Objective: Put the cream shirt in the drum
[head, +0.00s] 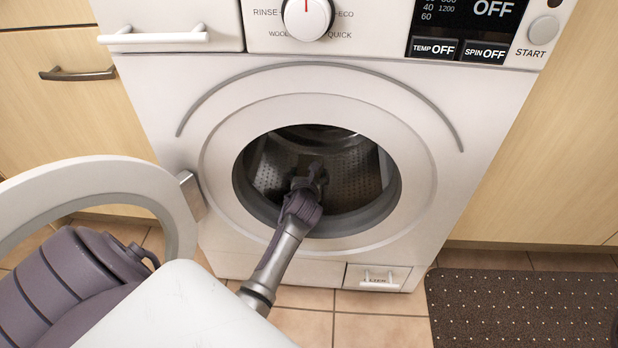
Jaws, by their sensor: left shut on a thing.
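The drum (350,178) is the perforated grey metal hollow behind the washing machine's round opening, in the middle of the head view. My left gripper (318,172) is inside the opening, its fingers small and dark against the drum. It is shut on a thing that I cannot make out. I see no cream shirt anywhere in this view; the gripper and wrist hide part of the drum's inside. My right gripper is not in view.
The round door (95,180) stands open to the left, hinged at the opening's left edge. The white washing machine (440,110) stands between wood cupboard fronts. A dark dotted mat (520,305) lies on the tiled floor at right.

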